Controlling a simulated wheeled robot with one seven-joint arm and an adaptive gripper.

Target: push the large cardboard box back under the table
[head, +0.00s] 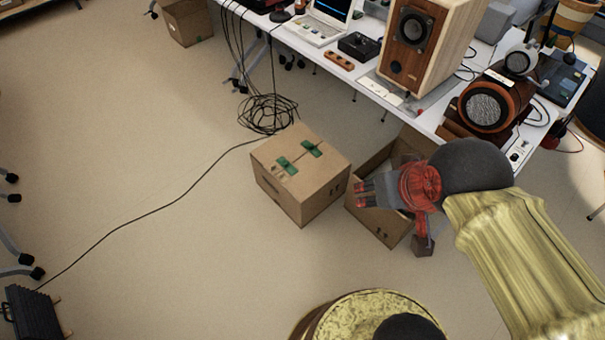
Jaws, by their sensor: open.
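A closed cardboard box (297,187) with green tape on its top stands on the floor in front of the white table (428,119). An open cardboard box (382,229) stands just right of it, partly hidden by my arm and gripper. I cannot tell which of the two is the large one by name; the closed one looks bulkier. My gripper (362,195) is open and empty, seen over the open box, with its fingers pointing left toward the closed box's right side. Whether it touches either box is unclear.
A tangle of black cable (268,114) lies behind the closed box, and one strand runs left to a black case (32,315). Another cardboard box (188,22) is at the top left. A wooden speaker (408,40) stands on the table. The floor at left is mostly clear.

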